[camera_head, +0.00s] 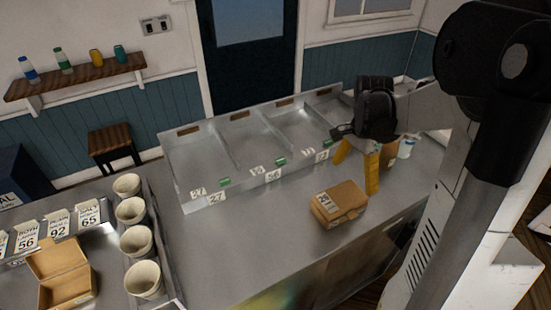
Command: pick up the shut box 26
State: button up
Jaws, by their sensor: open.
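A shut brown cardboard box (338,206) lies on the steel counter, right of the middle. It has a white label on its left side, and the number is too small to read. My gripper (357,170) hangs above and behind the box, with its yellow fingers pointing down. The fingers are apart and nothing is between them. They do not appear to hold the box, though the exact gap to it is hard to judge.
Divided steel bins (205,197) with number cards stand behind the box. Several paper cups (143,278) and an open brown box (72,288) are at left. The counter left of the shut box is clear.

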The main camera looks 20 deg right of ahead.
aim_at(352, 192)
jog(key=shift+w+f, duration=0.15)
jog(key=shift+f, duration=0.1)
jog(key=f, duration=0.1)
jog(key=f+b, duration=0.1)
jog(key=f, duration=0.3)
jog(key=shift+s+d+b, duration=0.3)
jog(key=shift+s+b, duration=0.05)
jog(key=shift+f+b, duration=1)
jog(key=shift+f, duration=1.8)
jog(key=c, duration=1.4)
